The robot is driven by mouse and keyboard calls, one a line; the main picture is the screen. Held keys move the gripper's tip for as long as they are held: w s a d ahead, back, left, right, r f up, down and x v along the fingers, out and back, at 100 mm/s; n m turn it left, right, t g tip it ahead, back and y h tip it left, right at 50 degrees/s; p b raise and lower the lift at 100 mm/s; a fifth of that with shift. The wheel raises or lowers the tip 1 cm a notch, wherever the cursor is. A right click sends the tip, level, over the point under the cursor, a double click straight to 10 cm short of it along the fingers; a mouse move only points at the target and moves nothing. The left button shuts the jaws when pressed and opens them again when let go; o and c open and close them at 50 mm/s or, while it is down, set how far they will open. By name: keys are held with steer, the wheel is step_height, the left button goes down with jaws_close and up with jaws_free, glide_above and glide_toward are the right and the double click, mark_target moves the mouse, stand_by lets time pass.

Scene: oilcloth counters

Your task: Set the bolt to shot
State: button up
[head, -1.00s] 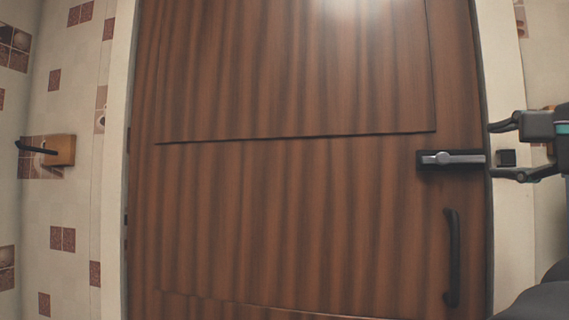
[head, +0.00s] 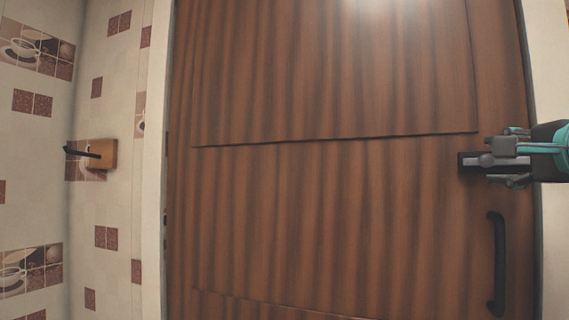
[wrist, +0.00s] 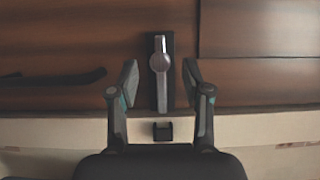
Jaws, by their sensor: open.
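The bolt (wrist: 160,62) is a silver bar with a round knob on a black plate, fixed to the brown wooden door (head: 330,200) near its right edge. Its left part also shows in the head view (head: 486,161). The small black keeper (wrist: 162,131) sits on the pale door frame. In the wrist view the bar's end stops short of the keeper, with a gap between them. My gripper (wrist: 160,82) is open, one finger on each side of the bolt, apart from it in the picture. In the head view my gripper (head: 506,160) hides the bolt's right part and the keeper.
A black pull handle (head: 496,264) is on the door below the bolt and lies at the left in the wrist view (wrist: 52,78). A wooden block with a black peg (head: 97,154) juts from the tiled wall at the left. The door face between is clear.

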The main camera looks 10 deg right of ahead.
mark_target(490, 160)
steer(key=shift+w+d, duration=0.15)
steer(key=shift+w, duration=0.7)
steer(key=shift+w+d, duration=0.1)
steer(key=shift+w, duration=0.75)
jaws_close()
